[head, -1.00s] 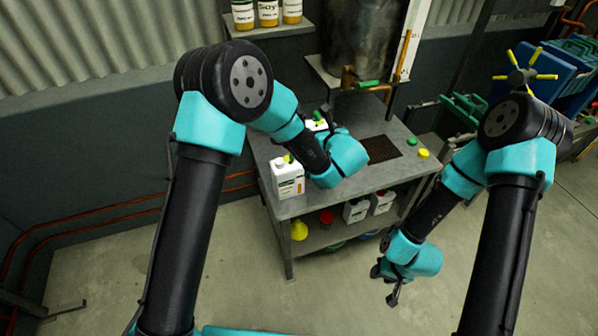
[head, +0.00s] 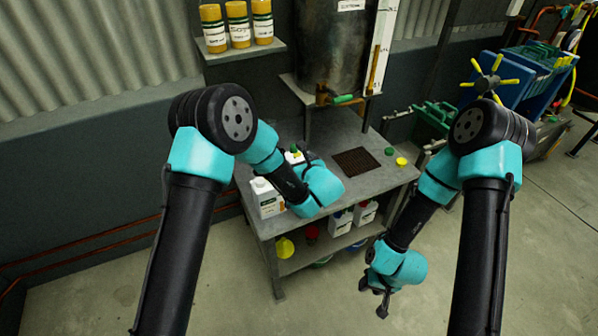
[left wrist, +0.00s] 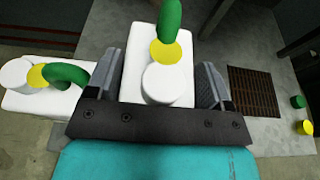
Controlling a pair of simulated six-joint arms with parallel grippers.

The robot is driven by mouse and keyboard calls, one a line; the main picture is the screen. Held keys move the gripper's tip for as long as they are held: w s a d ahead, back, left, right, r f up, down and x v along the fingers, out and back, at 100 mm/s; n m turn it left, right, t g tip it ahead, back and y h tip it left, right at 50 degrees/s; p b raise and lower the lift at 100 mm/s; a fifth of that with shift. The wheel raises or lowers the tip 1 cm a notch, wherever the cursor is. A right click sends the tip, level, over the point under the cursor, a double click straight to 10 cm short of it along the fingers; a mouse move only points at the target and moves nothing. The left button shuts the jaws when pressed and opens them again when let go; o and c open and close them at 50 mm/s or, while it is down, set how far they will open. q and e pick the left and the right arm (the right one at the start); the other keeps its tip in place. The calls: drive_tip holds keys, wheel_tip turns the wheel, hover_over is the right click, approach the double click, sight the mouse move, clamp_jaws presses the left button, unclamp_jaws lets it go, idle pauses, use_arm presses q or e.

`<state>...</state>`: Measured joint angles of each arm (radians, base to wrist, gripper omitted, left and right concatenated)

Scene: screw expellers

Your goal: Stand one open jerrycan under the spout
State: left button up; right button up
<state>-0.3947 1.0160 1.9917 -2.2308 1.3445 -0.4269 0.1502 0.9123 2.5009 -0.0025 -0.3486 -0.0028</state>
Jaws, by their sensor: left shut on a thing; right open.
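My left gripper (left wrist: 160,78) is shut on a white jerrycan (left wrist: 133,70), with one finger along each side. The can has a green curved part, a yellow ring and a round white top. In the head view this jerrycan (head: 293,156) is mostly hidden behind my left wrist; I cannot tell whether it touches the bench. A second white jerrycan (head: 267,199) stands upright at the bench's left end; it also shows in the left wrist view (left wrist: 45,103). The brass spout (head: 322,96) with green handle is under the tank, behind the dark grate (head: 356,161). My right gripper (head: 372,301) is open, empty, low before the bench.
A green cap (head: 388,151) and a yellow cap (head: 401,162) lie on the bench (head: 325,143) right of the grate. White containers (head: 340,223) and a yellow item (head: 284,248) sit on the lower shelf. Yellow jars (head: 238,27) stand on the wall shelf. The grate is clear.

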use_arm(q)
drive_tip(key=shift+r, duration=0.1)
drive_tip(key=shift+f, duration=2.05)
drive_tip(key=o, duration=1.5)
drive_tip(key=v, duration=1.2)
